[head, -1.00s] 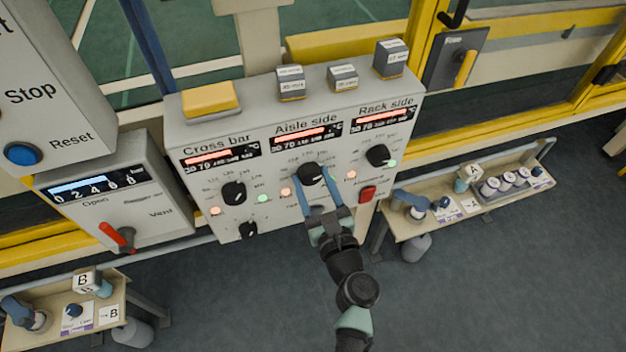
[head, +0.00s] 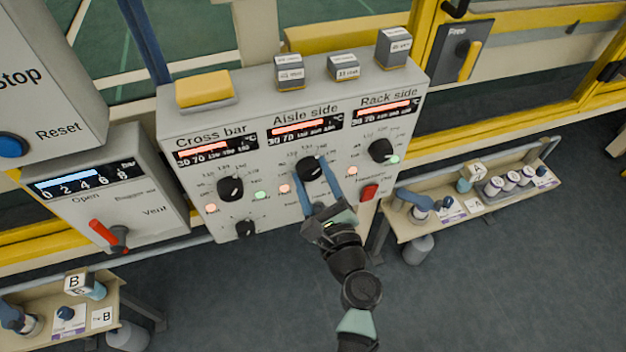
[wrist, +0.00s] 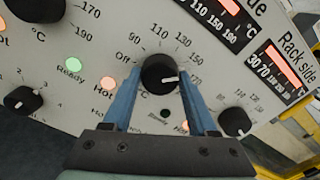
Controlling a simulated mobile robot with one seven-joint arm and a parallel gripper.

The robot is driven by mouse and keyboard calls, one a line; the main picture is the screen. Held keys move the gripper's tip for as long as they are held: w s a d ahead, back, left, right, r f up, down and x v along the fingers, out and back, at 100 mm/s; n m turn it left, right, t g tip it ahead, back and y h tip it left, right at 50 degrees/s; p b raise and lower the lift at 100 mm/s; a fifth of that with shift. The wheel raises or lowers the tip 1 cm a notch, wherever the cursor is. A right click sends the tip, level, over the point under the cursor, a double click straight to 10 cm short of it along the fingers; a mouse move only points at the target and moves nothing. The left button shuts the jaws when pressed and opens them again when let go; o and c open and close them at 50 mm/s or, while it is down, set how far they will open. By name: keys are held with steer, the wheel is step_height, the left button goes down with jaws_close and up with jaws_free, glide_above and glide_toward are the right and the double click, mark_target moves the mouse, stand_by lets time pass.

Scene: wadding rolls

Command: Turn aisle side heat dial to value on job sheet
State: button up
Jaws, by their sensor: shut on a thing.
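The aisle side heat dial (head: 309,169) is a black round knob under the "Aisle side" label and its red-lit display (head: 305,128). In the wrist view, the dial (wrist: 158,72) has a white pointer mark aimed right, towards the 170 end of its scale, which the right finger partly covers. My gripper (wrist: 160,80) is shut on this dial, with one blue finger on each side of it. In the head view, my gripper (head: 311,173) reaches up to the dial from below. I cannot make out a job sheet; the small cards are too small to read.
The Cross bar dial (head: 230,188) is to the left and the Rack side dial (head: 381,151) to the right. A red switch (head: 369,191) sits close to my gripper's right. Labelled blocks (head: 343,67) and a yellow block (head: 204,90) top the panel. Benches stand on both sides.

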steer(key=shift+n+b, duration=0.5)
steer(key=shift+n, duration=0.5)
steer(key=o, duration=1.4)
steer(key=shift+c, duration=0.2)
steer(key=v, duration=1.3)
steer(key=shift+b, duration=0.4)
steer(key=shift+w+r, duration=0.1)
steer(key=shift+r, duration=0.05)
